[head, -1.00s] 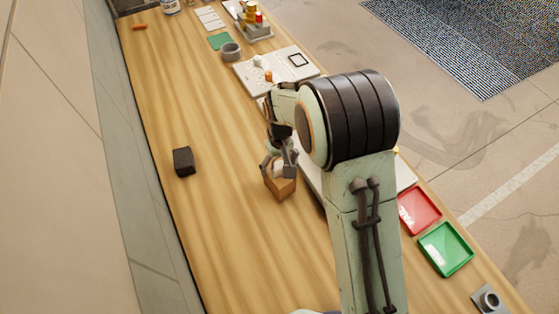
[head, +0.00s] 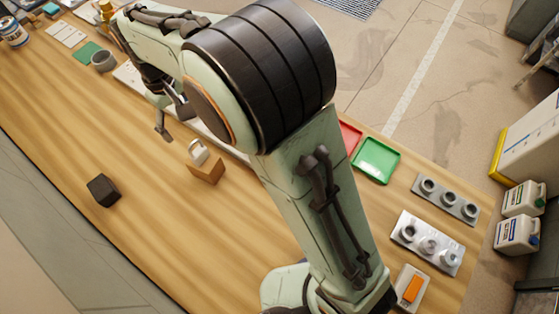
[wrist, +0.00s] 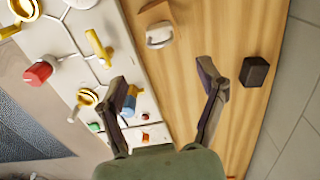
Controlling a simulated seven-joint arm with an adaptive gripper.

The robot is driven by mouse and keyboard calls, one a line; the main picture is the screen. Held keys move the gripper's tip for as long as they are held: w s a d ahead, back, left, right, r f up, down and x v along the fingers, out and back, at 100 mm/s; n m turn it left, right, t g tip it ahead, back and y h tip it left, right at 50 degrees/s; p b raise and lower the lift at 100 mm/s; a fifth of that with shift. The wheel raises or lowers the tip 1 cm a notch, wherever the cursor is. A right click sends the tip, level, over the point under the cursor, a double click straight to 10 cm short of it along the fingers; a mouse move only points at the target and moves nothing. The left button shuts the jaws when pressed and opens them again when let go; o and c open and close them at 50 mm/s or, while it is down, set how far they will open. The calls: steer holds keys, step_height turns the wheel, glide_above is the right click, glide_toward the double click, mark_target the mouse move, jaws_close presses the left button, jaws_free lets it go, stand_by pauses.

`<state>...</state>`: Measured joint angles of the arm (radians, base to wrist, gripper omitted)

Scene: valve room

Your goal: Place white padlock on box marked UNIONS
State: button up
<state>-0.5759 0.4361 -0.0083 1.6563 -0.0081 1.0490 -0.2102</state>
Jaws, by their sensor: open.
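The white padlock (head: 199,152) appears to rest upright on the top of a small brown box (head: 206,175), near its far edge. In the wrist view the padlock (wrist: 158,36) shows beside the brown box (wrist: 152,12), which is cut by the top edge. I cannot read a UNIONS mark on the box. My gripper (head: 173,121) is open and empty, apart from the padlock, up and left of it in the head view. In the wrist view my gripper's (wrist: 163,78) spread fingers have bare wood between them.
A dark block (head: 103,190) sits on the wooden bench. A white panel with valves (wrist: 75,55) lies close beside my fingers. Green (head: 377,160) and red (head: 349,137) trays and fittings plates (head: 427,242) are to the right.

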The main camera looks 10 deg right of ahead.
steer(key=s+d+r+m, duration=0.2)
steer(key=s+d+r, duration=0.2)
steer(key=d, duration=0.5)
steer(key=s+d+m, duration=0.3)
steer(key=s+d, duration=0.2)
steer(key=s, duration=0.3)
steer(key=s+d+m, duration=0.2)
steer(key=s+d, duration=0.4)
steer(key=s, duration=0.3)
steer(key=shift+f+m+y, duration=0.25)
steer(key=shift+m+y, duration=0.15)
